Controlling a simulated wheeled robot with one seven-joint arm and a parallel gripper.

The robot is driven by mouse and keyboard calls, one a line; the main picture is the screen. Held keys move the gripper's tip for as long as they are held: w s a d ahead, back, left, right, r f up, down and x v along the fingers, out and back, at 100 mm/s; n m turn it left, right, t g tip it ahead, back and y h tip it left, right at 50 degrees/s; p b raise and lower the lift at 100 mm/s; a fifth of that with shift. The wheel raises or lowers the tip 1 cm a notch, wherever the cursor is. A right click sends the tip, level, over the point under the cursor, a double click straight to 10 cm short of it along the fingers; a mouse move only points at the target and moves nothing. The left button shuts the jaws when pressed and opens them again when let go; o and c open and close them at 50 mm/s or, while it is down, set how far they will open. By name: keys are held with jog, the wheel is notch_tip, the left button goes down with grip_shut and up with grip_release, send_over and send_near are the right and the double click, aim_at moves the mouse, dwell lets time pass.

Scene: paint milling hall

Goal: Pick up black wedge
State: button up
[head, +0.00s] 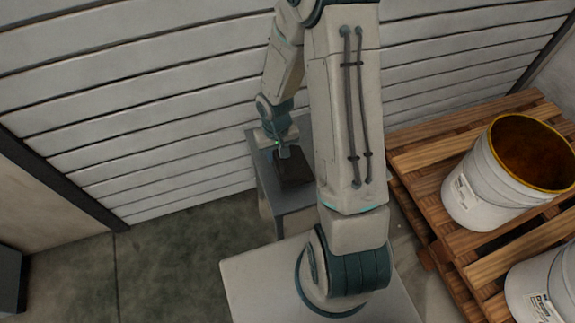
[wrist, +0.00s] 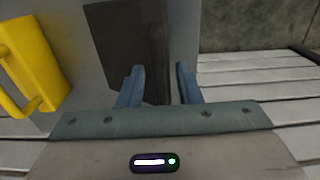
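The black wedge (head: 293,169) lies on a small grey table (head: 262,178) against the slatted wall, partly behind my arm in the head view. In the wrist view the wedge (wrist: 118,35) fills the upper middle, left of centre. My gripper (head: 282,150) is at the wedge's far left end in the head view. In the wrist view its two blue fingers (wrist: 159,85) are apart with no object clamped between them. The left finger overlaps the wedge, and the right finger is to the right of it. I cannot tell whether either finger touches it.
A yellow object with a handle (wrist: 33,65) is left of the wedge in the wrist view. The slatted wall (head: 130,120) is close behind the table. A wooden pallet (head: 420,150) with white buckets (head: 475,190) stands at right.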

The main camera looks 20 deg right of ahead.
jog(key=shift+f, duration=0.2)
grip_shut()
dwell(1.3)
